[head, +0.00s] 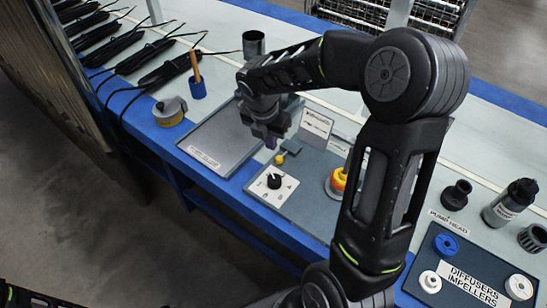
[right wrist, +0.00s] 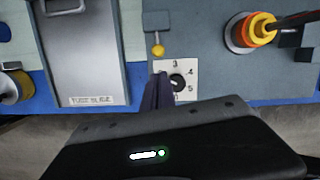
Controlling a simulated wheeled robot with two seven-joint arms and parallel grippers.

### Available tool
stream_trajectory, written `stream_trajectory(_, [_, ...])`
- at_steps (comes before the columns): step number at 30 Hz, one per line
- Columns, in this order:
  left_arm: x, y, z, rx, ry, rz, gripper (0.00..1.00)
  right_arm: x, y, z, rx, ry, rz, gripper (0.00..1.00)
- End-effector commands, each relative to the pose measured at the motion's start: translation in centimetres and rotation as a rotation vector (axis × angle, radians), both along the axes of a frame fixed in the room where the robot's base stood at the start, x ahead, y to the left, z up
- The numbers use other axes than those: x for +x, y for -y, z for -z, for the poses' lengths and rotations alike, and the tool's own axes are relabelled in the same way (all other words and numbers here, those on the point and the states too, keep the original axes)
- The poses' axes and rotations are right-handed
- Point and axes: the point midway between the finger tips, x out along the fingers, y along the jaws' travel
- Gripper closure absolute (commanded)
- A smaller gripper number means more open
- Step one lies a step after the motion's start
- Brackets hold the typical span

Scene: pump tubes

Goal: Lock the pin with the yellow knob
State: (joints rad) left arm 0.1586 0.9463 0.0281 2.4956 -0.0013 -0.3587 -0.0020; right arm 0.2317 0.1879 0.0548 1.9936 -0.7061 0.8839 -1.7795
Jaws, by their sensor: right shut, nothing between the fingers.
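The yellow knob (head: 279,160) is a small ball on a grey pin block (head: 291,147) on the grey panel, behind the white dial plate. In the right wrist view the yellow knob (right wrist: 158,50) hangs just below its grey block (right wrist: 157,21). My right gripper (head: 266,138) is shut and empty, pointing down near the knob, on its left in the head view. In the right wrist view its dark fingers (right wrist: 156,92) overlap the left edge of the dial plate, below the knob and apart from it in the picture. My left gripper is out of view.
The black dial (head: 274,181) sits on the numbered plate in front of the knob. A tube slide tray (head: 210,140) lies to the left. An orange and yellow round part (head: 337,181) stands to the right, partly behind my right arm. Pump parts (head: 456,195) stand further right.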

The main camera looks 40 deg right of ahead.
Motion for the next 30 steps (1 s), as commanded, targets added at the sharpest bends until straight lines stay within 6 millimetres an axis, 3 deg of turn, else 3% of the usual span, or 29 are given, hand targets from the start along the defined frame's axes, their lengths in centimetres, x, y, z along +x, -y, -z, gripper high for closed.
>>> stream_trajectory(8, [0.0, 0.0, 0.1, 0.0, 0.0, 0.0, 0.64, 0.1, 0.1, 0.8, 0.001, 0.0, 0.001, 1.0])
stream_trajectory(24, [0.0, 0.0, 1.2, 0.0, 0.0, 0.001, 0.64, 0.8, 1.6, 8.7, 0.002, 0.0, 0.002, 1.0])
stream_trajectory(30, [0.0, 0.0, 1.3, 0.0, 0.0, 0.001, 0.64, 1.0, 1.9, 9.8, 0.002, 0.002, 0.003, 1.0])
